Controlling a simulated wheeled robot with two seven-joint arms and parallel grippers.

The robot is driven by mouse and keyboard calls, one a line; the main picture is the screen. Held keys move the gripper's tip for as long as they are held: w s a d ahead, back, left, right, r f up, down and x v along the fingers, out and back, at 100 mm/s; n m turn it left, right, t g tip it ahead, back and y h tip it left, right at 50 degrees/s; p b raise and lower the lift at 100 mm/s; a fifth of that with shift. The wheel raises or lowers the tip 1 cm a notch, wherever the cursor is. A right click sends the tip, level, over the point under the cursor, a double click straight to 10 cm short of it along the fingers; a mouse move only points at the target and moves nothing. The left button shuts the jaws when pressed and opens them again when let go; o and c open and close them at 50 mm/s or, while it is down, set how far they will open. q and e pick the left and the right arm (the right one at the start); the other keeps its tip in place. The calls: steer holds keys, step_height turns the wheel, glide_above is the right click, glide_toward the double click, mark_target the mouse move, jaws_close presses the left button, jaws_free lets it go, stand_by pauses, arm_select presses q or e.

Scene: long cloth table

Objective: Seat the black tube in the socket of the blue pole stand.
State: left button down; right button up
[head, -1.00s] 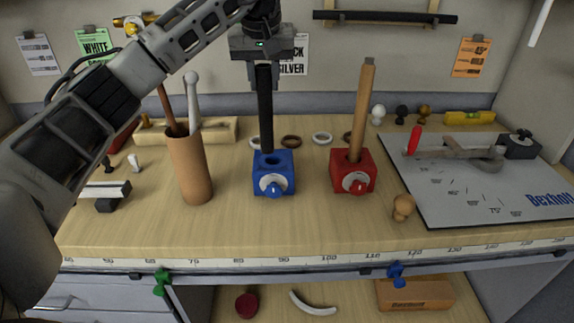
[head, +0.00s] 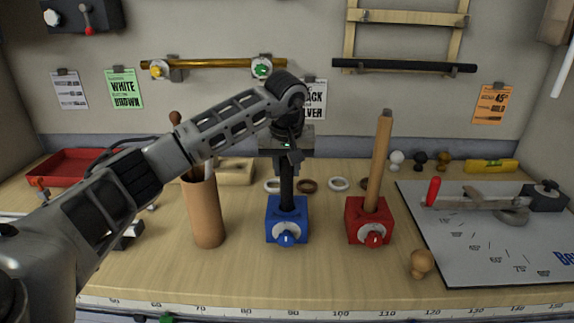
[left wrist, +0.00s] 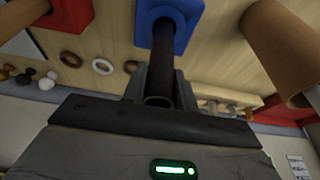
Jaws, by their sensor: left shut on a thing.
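The blue pole stand (head: 287,225) stands upright on the table, left of the red stand. The black tube (head: 287,191) is upright, and its lower end goes out of sight into the socket on top of the blue stand. My left gripper (head: 287,160) is shut on the tube's upper part, straight above the stand. In the left wrist view the tube (left wrist: 162,45) runs from between my fingers (left wrist: 160,90) to the blue stand (left wrist: 183,8), and its open top end shows. How deep the tube sits is hidden. My right gripper is not in view.
A red stand (head: 369,222) with a wooden pole (head: 379,165) is close on the right. Several rings lie behind the stands. A grey board (head: 490,240) covers the right.

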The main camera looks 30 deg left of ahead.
arm_select(q)
steer(key=c, duration=1.1)
jaws_free()
steer(key=shift+f, duration=0.1)
